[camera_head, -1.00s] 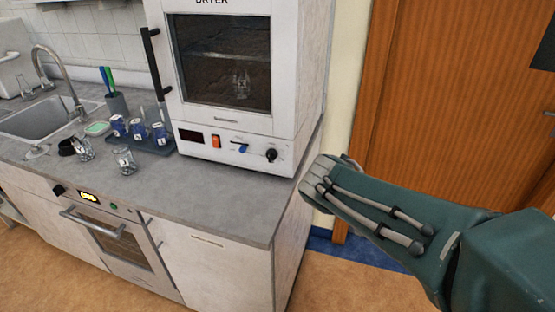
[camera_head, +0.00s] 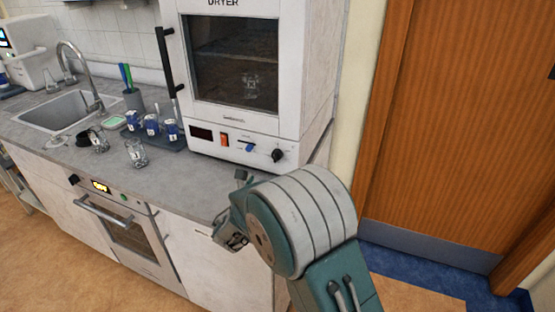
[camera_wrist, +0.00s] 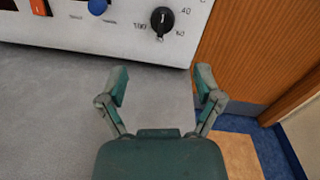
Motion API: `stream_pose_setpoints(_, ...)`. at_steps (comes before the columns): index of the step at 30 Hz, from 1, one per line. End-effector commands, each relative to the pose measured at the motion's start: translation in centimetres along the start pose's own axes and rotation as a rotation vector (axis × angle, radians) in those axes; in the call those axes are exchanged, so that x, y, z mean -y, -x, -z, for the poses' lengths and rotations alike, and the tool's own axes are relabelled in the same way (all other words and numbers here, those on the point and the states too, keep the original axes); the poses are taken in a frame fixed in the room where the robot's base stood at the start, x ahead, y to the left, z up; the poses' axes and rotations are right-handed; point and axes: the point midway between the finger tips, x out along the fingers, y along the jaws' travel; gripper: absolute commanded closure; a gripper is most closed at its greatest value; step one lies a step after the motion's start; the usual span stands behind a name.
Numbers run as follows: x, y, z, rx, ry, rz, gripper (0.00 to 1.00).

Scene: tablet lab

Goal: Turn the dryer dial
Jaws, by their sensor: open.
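The dryer (camera_head: 257,85) is a white cabinet with a dark glass window, standing on the grey counter. Its black dial (camera_head: 278,155) sits at the right end of the lower panel. In the wrist view the dial (camera_wrist: 162,20) is at the top, with printed numbers around it, beyond my fingertips and apart from them. My gripper (camera_wrist: 161,85) is open and empty over the counter in front of the panel. In the head view my arm partly hides the gripper (camera_head: 236,205).
Glass beaker (camera_head: 137,153), blue-labelled jars (camera_head: 152,125) and a sink (camera_head: 60,112) are on the counter at left. A wooden door (camera_head: 470,130) is at right. The counter before the panel is clear.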

Motion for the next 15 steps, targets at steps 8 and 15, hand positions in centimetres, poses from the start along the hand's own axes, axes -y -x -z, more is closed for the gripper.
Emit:
stream_pose_setpoints(8,0.3,-4.4,0.1,-0.002,-0.003,0.006,0.16)
stream_pose_setpoints(15,0.4,-8.6,0.0,-0.002,-0.004,0.005,0.16)
